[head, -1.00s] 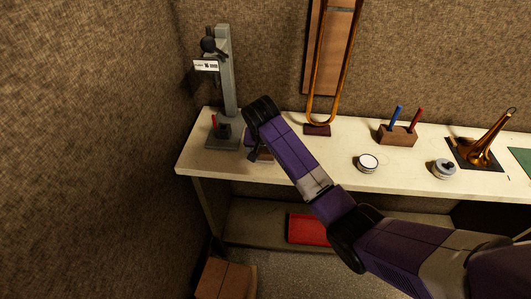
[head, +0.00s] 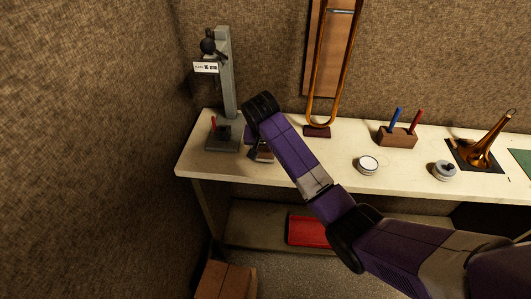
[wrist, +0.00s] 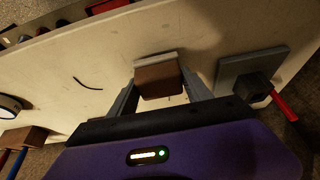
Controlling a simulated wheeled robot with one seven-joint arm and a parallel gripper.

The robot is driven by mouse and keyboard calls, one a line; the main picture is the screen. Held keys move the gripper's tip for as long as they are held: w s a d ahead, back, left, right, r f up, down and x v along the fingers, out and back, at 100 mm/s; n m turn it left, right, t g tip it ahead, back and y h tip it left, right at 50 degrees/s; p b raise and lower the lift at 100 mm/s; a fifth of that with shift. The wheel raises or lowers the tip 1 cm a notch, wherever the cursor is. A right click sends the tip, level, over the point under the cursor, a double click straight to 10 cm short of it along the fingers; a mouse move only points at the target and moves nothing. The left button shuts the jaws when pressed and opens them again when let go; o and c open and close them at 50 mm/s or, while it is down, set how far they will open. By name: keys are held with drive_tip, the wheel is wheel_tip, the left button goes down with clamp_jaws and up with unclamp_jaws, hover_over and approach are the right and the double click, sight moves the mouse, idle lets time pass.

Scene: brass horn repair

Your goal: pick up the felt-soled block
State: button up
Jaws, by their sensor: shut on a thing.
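The felt-soled block (wrist: 158,82) is a brown block with a pale grey layer along one side. In the wrist view it sits between the two fingers of my gripper (wrist: 160,92), which is shut on it. In the head view my gripper (head: 256,148) is over the left part of the bench, and the block (head: 265,155) shows partly behind it. My arm hides some of that area. I cannot tell whether the block touches the bench top.
The grey post stand (head: 228,75) with a red handle is close left of my gripper. On the bench (head: 320,165) to the right are a tool holder (head: 397,139), two round tins (head: 367,162) and a brass bell (head: 483,153). A dark curved strip (wrist: 88,84) lies near the block.

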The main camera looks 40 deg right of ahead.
sight(265, 148)
wheel_tip(265, 148, up, 18)
drive_tip(key=p, duration=0.3)
drive_tip(key=shift+r+p, duration=0.25)
drive_tip(key=shift+p, duration=0.05)
